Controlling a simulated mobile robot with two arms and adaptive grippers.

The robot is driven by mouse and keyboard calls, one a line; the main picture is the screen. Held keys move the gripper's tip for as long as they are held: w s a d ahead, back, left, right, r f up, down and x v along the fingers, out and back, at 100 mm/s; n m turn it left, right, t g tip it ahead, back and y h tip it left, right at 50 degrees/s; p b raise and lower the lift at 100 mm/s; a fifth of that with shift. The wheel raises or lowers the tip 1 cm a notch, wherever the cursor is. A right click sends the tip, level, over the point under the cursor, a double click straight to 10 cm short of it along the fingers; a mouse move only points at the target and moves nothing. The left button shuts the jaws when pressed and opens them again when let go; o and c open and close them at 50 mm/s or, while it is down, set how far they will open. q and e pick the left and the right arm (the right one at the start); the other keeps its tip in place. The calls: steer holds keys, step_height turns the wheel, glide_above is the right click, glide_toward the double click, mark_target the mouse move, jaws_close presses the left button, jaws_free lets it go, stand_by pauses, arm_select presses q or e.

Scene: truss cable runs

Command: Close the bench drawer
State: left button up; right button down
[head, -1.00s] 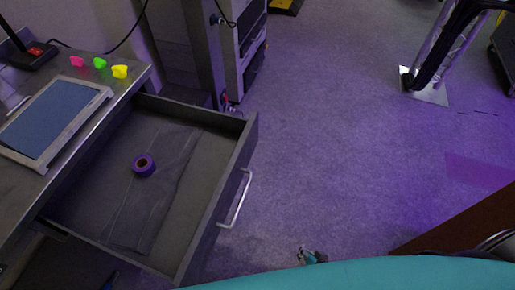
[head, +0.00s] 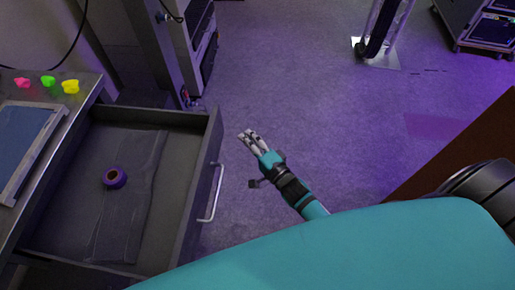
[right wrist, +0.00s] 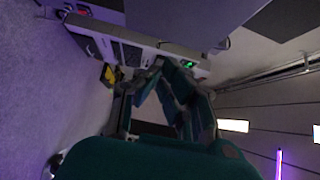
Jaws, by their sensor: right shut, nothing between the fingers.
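The bench drawer (head: 178,200) is pulled far out of the bench (head: 78,93) at the left of the head view. Its bar handle (head: 214,192) is on the outer front face. A purple tape roll (head: 115,178) lies on a dark flat sheet inside the drawer. My right gripper (head: 248,134) is just right of the drawer front, apart from the handle and above the floor in the picture. It is shut and empty. In the right wrist view the fingers (right wrist: 165,75) point away from the drawer. My left gripper is not in view.
On the bench top are a framed blue panel (head: 22,140) and pink (head: 22,83), green (head: 48,80) and yellow (head: 70,87) small pieces. Carpet to the right of the drawer is clear. A truss foot (head: 376,53) and a wheeled case (head: 485,25) stand farther back.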

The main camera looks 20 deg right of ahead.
mark_target(222, 124)
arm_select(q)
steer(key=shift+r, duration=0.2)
arm_select(e)
steer(key=shift+w+a, duration=1.95)
steer(key=shift+a, duration=0.05)
